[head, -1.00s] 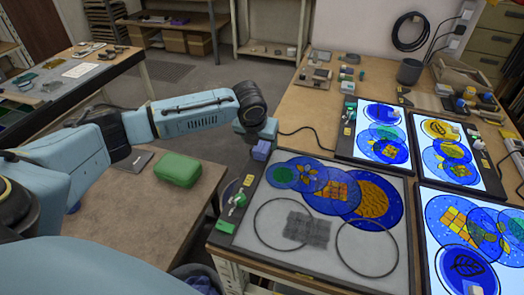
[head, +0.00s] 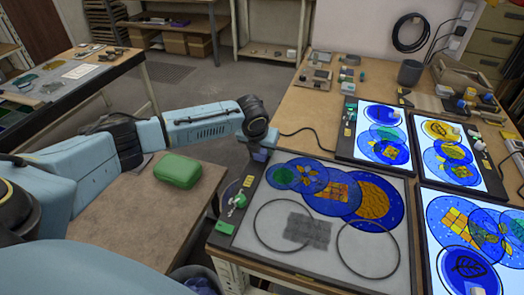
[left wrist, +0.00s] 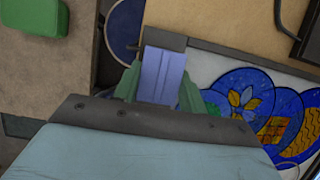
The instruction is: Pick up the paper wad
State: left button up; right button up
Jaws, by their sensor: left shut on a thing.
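My left gripper (head: 259,150) is low over the far left corner of the pale glass panel (head: 265,238) on the right-hand table. In the left wrist view, its green fingers (left wrist: 160,88) are shut on a smooth, pale lavender-blue piece (left wrist: 163,70), which I take to be the paper wad. The piece shows between both fingers and points away from the wrist. In the head view it is a small bluish patch under the wrist, partly hidden. I cannot tell whether it touches the table. My right gripper is not in view.
Blue painted glass discs (head: 368,199) and two dark rings lie on the panel. Lit panels (head: 382,133) stand to the right. A green case (head: 178,170) sits on the left-hand table (head: 150,215). A round blue-topped thing (left wrist: 124,30) is in the gap between the tables.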

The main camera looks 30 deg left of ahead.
pick_arm(q)
jog(key=shift+c, duration=0.3)
notch_tip(320, 180, up, 10)
jog(key=shift+p, duration=0.4)
